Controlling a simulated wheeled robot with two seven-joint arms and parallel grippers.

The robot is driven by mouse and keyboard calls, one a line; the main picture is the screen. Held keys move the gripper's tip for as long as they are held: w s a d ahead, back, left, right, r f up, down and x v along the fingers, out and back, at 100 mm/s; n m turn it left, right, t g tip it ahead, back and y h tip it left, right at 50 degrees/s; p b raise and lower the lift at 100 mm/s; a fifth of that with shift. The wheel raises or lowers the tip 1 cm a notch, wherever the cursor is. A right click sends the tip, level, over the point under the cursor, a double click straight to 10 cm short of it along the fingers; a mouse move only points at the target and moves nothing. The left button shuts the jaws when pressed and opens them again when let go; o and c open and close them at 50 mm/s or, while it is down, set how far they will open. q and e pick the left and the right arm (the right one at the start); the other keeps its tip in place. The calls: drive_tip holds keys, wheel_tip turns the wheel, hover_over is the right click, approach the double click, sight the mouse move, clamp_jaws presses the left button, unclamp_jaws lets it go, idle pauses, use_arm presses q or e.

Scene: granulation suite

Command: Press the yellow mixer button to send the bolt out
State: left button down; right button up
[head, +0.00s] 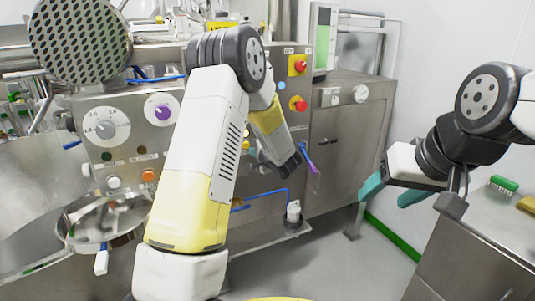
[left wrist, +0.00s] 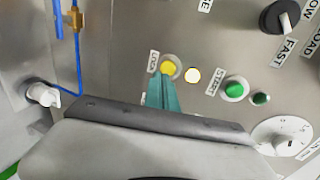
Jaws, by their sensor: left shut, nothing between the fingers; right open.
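The yellow button (left wrist: 168,69) sits on the steel panel in the left wrist view, beside a small lit yellowish lamp (left wrist: 193,75). My left gripper (left wrist: 162,82) is shut and empty. Its teal fingertips overlap the lower edge of the yellow button; I cannot tell whether they touch it. In the head view my left arm hides much of the panel, and its fingertips are not clearly visible. My right gripper (head: 398,190) is open and empty at the right, away from the panel. I see no bolt in either view.
A green START button (left wrist: 235,89) and a green lamp (left wrist: 260,98) sit right of the yellow button, with a dial (left wrist: 284,136) below. A steel bowl (head: 108,217) is at left. A green brush (head: 503,184) lies on the right worktop.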

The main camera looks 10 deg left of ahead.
sight(246, 146)
use_arm(q)
drive_tip(key=shift+r+x, duration=0.2)
drive_tip(key=shift+x, duration=0.55)
drive_tip(key=shift+r+x, duration=0.15)
drive_tip(key=shift+x, duration=0.6)
drive_tip(key=shift+r+x, duration=0.2)
drive_tip(key=shift+x, duration=0.55)
drive_tip(key=shift+w+a, duration=0.15)
